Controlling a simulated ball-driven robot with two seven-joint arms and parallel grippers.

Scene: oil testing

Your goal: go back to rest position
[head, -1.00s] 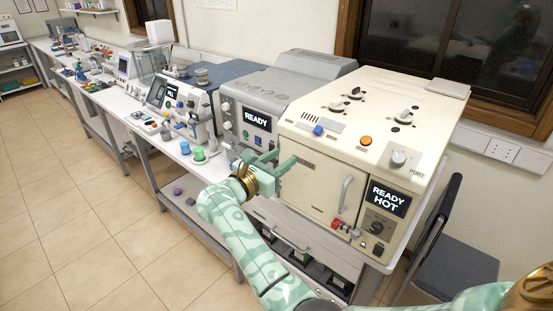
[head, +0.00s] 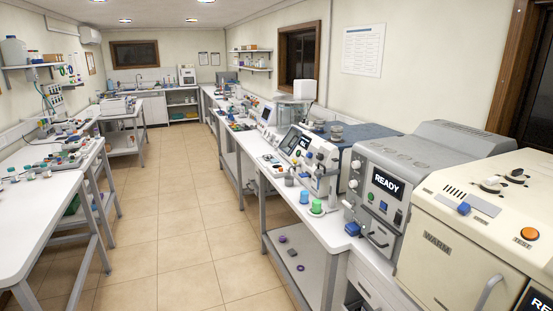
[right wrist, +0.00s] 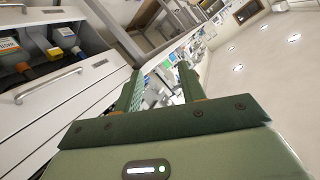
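My right gripper (right wrist: 160,88) shows in the right wrist view. Its two green fingers stand apart with nothing between them, so it is open and empty. A white bench or drawer unit lies to its left, and the room shows beyond the fingers. My left gripper is not in either current view. No arm of mine shows in the head view.
A beige machine (head: 470,220) and a grey machine (head: 375,205) reading READY stand on the right bench. A white table (head: 35,215) stands at left. The tiled aisle (head: 185,220) between is clear. A drawer with bottles (right wrist: 60,58) is near the right wrist.

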